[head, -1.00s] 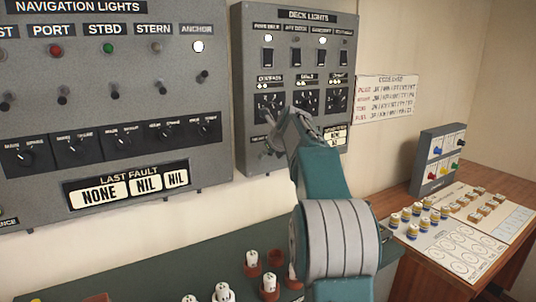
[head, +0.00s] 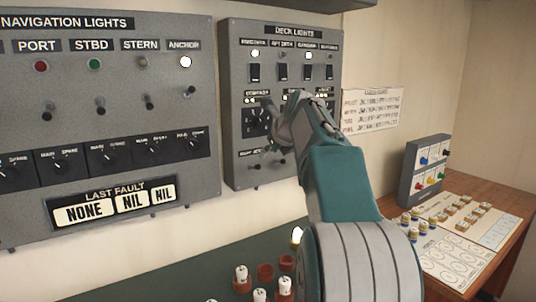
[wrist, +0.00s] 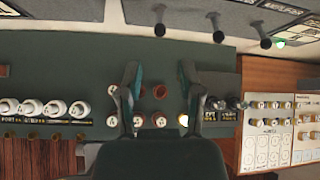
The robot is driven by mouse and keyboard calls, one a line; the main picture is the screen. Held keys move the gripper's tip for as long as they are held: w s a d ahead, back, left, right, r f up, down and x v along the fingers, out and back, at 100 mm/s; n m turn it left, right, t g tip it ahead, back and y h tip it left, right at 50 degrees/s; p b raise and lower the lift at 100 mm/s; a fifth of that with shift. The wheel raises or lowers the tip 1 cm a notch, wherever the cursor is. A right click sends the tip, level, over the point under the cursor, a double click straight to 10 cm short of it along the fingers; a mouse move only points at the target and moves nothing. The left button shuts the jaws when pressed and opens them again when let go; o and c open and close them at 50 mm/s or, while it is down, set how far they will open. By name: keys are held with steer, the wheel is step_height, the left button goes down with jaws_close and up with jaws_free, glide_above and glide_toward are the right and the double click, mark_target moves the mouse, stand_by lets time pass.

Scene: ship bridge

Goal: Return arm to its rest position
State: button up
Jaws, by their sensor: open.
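My gripper (head: 272,122) is at the end of my raised arm, in front of the lower part of the deck lights panel (head: 235,100) in the head view, covering some of its knobs. Whether it touches the panel cannot be told from there. In the wrist view my gripper (wrist: 160,78) has its two fingers spread apart with nothing between them. Beyond the fingers lies a dark green bench top (wrist: 90,65) with bulbs and sockets.
The navigation lights panel (head: 110,115) is on the wall at left. White bulbs (head: 241,274) and reddish sockets (head: 265,270) stand on the bench below my arm. A wooden desk (head: 505,200) with a small switch box (head: 424,165) is at right.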

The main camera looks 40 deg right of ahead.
stand_by(0.3)
steer(key=s+a+f+n+g+y, duration=0.1)
steer(key=s+a+f+n, duration=0.2)
steer(key=s+a+n, duration=0.45)
steer(key=s+a+f+n+g, duration=0.1)
steer(key=s+a+f+n, duration=0.25)
steer(key=a+n, duration=0.7)
steer(key=s+a+f+n+g, duration=0.1)
steer(key=s+a+f+n, duration=0.4)
steer(key=s+f+n, duration=0.2)
steer(key=s+a+f+n+g, duration=0.1)
steer(key=s+a+f+n, duration=0.5)
steer(key=s, duration=0.6)
step_height(320, 180, down, 2)
steer(key=n, duration=0.3)
steer(key=shift+a+n+y, duration=0.2)
steer(key=shift+n+y, duration=0.1)
steer(key=shift+n, duration=0.1)
